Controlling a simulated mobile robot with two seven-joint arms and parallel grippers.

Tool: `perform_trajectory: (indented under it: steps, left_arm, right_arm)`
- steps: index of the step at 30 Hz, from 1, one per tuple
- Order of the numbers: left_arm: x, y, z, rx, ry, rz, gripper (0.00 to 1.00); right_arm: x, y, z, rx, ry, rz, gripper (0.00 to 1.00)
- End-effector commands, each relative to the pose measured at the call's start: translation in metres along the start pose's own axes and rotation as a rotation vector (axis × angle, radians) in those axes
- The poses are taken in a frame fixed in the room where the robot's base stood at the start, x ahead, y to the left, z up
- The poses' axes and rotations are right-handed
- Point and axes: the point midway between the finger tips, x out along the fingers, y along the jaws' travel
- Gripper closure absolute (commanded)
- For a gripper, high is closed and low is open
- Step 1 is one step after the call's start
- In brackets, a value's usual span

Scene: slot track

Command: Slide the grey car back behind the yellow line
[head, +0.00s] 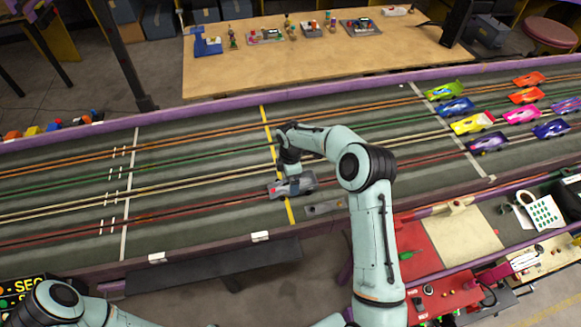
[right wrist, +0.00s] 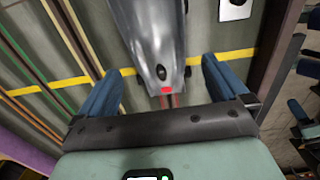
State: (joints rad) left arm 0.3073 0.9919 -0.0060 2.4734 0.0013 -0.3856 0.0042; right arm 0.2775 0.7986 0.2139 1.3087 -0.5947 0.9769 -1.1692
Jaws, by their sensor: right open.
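The grey car (head: 297,185) sits on the slot track, near the red slot. It straddles the yellow line (head: 267,126), its red-marked end to the left of the line and most of its body to the right. In the right wrist view, the grey car (right wrist: 152,38) crosses over the yellow line (right wrist: 58,83) with its red-marked end on the near side. My right gripper (right wrist: 160,72) is open, with one blue finger on each side of that end and gaps visible. In the head view, my right gripper (head: 287,165) is over the car, its fingers mostly hidden. My left gripper is out of view.
Several coloured cars, such as a yellow one (head: 472,123), stand at the track's right end. A grey plate (head: 325,207) lies beside the grey car, near the purple track edge (head: 200,252). White lines (head: 130,190) cross the track. The left stretch is clear of cars.

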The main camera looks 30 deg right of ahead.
Motion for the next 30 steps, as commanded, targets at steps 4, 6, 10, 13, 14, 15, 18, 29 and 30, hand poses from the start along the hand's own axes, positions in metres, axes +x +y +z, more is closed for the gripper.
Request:
perform_trajectory:
  steps: [4, 6, 10, 13, 14, 15, 18, 29, 30]
  left_arm:
    - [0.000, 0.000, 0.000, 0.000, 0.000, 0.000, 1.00]
    - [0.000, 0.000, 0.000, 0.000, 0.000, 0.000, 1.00]
    - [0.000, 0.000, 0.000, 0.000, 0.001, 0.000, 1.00]
    - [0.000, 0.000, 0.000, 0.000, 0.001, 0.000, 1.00]
    - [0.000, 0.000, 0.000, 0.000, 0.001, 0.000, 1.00]
    - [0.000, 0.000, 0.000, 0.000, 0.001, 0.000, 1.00]
    - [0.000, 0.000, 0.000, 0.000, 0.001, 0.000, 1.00]
    - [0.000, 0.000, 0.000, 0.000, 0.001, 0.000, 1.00]
    - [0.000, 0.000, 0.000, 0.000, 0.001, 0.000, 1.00]
  right_arm:
    - [0.021, 0.000, 0.001, 0.003, 0.000, -0.001, 0.00]
    - [0.028, 0.000, 0.000, 0.003, 0.000, 0.000, 0.00]
    - [0.034, 0.001, 0.001, 0.002, 0.000, 0.001, 0.00]
    - [0.035, 0.001, 0.001, 0.002, 0.000, 0.002, 0.00]
    - [0.035, 0.001, 0.001, 0.002, 0.000, 0.002, 0.00]
    - [0.035, 0.001, 0.001, 0.002, 0.000, 0.002, 0.00]
    - [0.035, 0.001, 0.001, 0.002, 0.000, 0.002, 0.00]
    - [0.035, 0.001, 0.000, 0.002, 0.000, 0.002, 0.45]
    - [0.035, 0.001, 0.000, 0.002, 0.000, 0.002, 0.45]
